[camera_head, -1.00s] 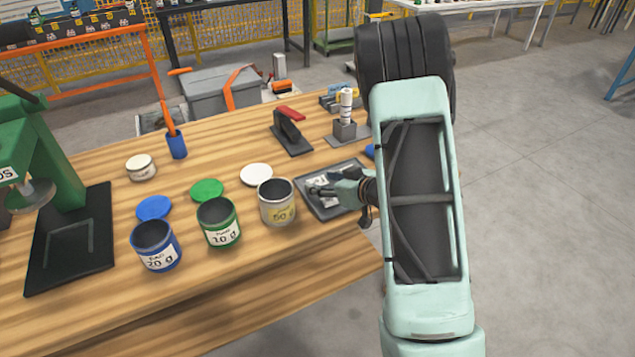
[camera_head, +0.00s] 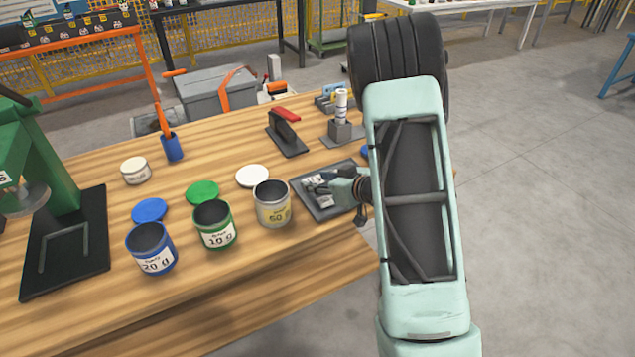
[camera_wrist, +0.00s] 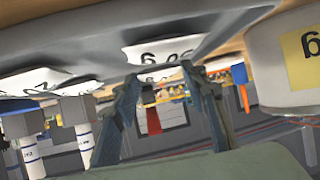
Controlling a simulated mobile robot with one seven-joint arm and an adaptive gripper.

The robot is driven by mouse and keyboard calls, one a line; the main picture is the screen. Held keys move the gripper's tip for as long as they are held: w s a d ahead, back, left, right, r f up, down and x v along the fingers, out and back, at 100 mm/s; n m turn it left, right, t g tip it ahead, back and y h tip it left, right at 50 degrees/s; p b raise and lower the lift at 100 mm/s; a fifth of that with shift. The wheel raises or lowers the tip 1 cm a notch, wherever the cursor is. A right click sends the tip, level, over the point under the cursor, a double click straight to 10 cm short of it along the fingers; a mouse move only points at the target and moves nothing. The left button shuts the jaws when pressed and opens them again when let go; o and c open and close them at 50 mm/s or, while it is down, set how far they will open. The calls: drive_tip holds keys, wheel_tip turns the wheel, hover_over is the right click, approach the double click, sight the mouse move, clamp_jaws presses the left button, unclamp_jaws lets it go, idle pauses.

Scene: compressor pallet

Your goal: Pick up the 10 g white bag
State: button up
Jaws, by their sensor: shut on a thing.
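My gripper (camera_head: 322,188) is low over a dark tray (camera_head: 318,212) at the right end of the wooden bench. White bags lie on this tray; in the head view my gripper partly covers them. In the wrist view, which is upside down, my gripper (camera_wrist: 165,72) has its two fingers on either side of a white bag (camera_wrist: 160,52) with black print. The print is inverted and ends in "g"; I cannot read its figure surely. The bag is still at the tray surface. Other white bags (camera_wrist: 35,80) lie beside it on the tray.
A grey pot (camera_head: 272,208), a green 10 g pot (camera_head: 214,228) and a blue 20 g pot (camera_head: 150,252) stand open left of the tray. Their lids lie behind them. A red-handled tool (camera_head: 287,130) and a grey holder (camera_head: 342,130) stand behind the tray.

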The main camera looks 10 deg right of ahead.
drive_tip(key=shift+r, duration=0.55)
drive_tip(key=s+r, duration=0.1)
drive_tip(key=r, duration=0.1)
drive_tip(key=s+r+p, duration=0.1)
drive_tip(key=s+r, duration=0.1)
drive_tip(key=r, duration=0.1)
drive_tip(key=s+r, duration=0.1)
drive_tip(key=r, duration=0.1)
drive_tip(key=shift+s+r, duration=0.25)
drive_tip(key=shift+s, duration=0.1)
drive_tip(key=shift+s+r, duration=0.65)
drive_tip(key=shift+s, duration=0.9)
drive_tip(key=shift+s+r, duration=0.6)
drive_tip(key=shift+s, duration=1)
drive_tip(key=shift+s+r, duration=0.65)
drive_tip(key=shift+s, duration=0.9)
